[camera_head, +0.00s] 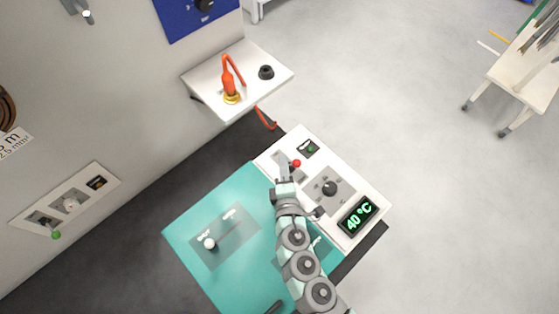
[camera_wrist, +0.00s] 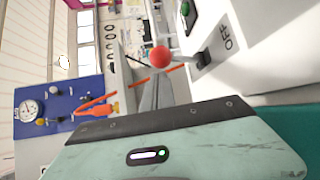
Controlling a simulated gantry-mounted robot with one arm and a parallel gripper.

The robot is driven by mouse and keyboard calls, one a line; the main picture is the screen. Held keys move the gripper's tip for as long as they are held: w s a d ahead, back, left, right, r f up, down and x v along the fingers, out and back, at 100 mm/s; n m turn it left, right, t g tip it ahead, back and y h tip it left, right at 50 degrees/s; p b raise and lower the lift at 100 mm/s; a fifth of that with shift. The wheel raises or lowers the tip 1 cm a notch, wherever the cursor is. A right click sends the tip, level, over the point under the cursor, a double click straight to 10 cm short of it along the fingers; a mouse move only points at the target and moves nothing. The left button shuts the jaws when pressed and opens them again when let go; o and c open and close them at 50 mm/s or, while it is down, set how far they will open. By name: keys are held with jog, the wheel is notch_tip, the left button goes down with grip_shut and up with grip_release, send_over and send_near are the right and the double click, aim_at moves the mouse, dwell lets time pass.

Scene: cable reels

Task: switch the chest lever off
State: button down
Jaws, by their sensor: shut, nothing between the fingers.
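The lever (camera_head: 296,163) has a red ball tip and sits on the white control panel (camera_head: 348,176) of the teal chest (camera_head: 185,232). In the wrist view the red ball (camera_wrist: 160,57) is close, on a grey stem that runs to a slot plate beside the label "OFF" (camera_wrist: 228,38). My gripper (camera_head: 284,168) is shut and empty, just left of the red ball in the head view. In the wrist view its fingers (camera_wrist: 156,92) point toward the ball; whether they touch it I cannot tell. The lever's base is partly hidden by my gripper in the head view.
The panel also has a dark knob (camera_head: 330,188), a green-lit switch (camera_head: 308,149) and a "40 °C" display (camera_head: 358,216). A white-knobbed lever (camera_head: 209,243) stands on the teal top.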

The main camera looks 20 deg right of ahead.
jog(key=b+v, duration=0.1)
jog(key=v, duration=0.9)
jog(key=shift+s+a+r, duration=0.2)
jog(key=shift+s+a, duration=0.05)
jog(key=shift+s, duration=0.1)
dwell(0.3)
